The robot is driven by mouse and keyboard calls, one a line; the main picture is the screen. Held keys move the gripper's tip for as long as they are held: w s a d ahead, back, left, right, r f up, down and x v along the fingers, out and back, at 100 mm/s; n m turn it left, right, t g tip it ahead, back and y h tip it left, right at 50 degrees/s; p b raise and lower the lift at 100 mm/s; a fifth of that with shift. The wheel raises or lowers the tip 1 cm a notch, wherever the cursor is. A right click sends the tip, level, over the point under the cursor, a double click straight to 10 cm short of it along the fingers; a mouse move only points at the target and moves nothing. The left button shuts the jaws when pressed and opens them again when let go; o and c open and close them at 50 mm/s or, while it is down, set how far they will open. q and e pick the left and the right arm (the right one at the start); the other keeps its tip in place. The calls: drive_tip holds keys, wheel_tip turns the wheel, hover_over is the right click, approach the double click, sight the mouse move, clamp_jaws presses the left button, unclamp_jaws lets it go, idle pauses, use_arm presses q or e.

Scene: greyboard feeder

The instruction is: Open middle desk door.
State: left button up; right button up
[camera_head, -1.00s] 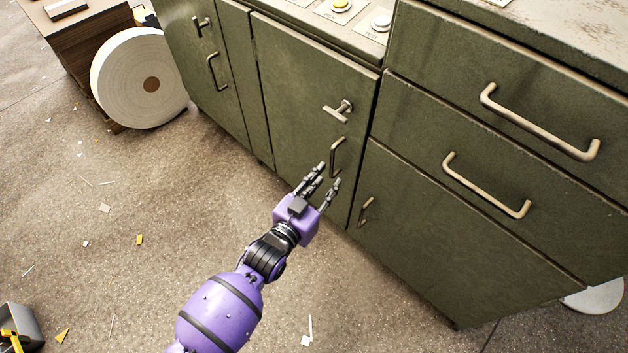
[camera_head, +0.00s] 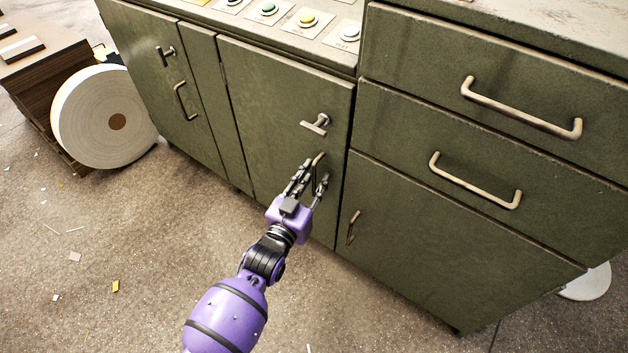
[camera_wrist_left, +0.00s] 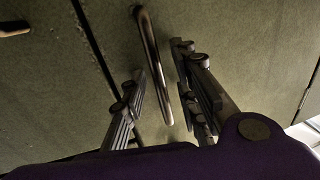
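The middle desk door (camera_head: 275,110) is a green metal panel and looks closed. It has a T-shaped latch (camera_head: 315,125) and, below it, a vertical bar handle (camera_head: 319,160). In the head view my left gripper (camera_head: 312,179) is open at this handle and hides its lower part. In the left wrist view the handle (camera_wrist_left: 153,55) stands between the open fingers of the gripper (camera_wrist_left: 158,98), with a gap visible on its left side. Contact on the right side is hard to tell. My right gripper does not show.
Right of the door are two drawers with bar handles (camera_head: 520,108) and a lower door with a small handle (camera_head: 353,227). A left door (camera_head: 160,80) has its own latch and handle. A white roll (camera_head: 105,115) stands at left. The floor in front is largely clear.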

use_arm(q)
clamp_jaws()
idle(0.5)
